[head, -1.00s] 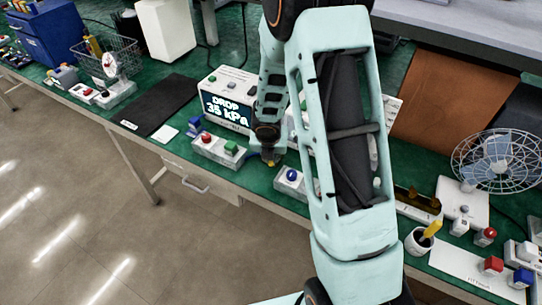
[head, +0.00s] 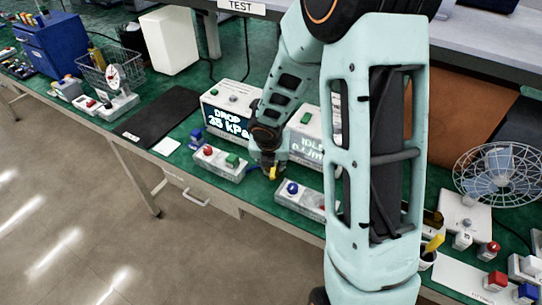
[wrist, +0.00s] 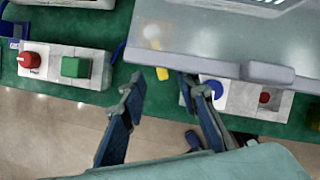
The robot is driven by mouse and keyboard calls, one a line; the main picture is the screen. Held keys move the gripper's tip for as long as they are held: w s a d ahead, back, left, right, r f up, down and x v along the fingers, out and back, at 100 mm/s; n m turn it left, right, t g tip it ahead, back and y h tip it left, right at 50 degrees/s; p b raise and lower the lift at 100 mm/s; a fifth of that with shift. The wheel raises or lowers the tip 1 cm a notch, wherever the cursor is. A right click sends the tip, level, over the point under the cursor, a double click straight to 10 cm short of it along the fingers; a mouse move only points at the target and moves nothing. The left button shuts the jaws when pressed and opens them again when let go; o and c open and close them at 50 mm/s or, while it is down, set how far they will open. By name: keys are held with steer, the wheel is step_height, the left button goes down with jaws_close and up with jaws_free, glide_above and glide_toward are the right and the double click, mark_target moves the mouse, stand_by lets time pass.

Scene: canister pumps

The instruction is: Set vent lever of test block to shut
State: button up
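My gripper (head: 268,166) is low over the bench front, between two pale control blocks. In the wrist view its two dark blue fingers (wrist: 160,80) are apart, with nothing held. A small yellow piece (wrist: 161,73) shows between and just beyond the fingertips; it also shows beside the gripper in the head view (head: 274,173). The left block (head: 208,170) carries a red knob (wrist: 29,60) and a green square button (wrist: 75,67). The right block (wrist: 240,93) has a blue knob (head: 292,188) and a red one. I cannot tell which part is the vent lever or how it is set.
A second box (head: 304,149) is partly hidden by my arm. In the wrist view a large grey body (wrist: 225,45) lies close above the fingers.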

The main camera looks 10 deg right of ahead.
steer(key=v, duration=0.6)
steer(key=shift+r, duration=0.3)
steer(key=shift+s+a, duration=0.1)
steer(key=shift+s, duration=0.05)
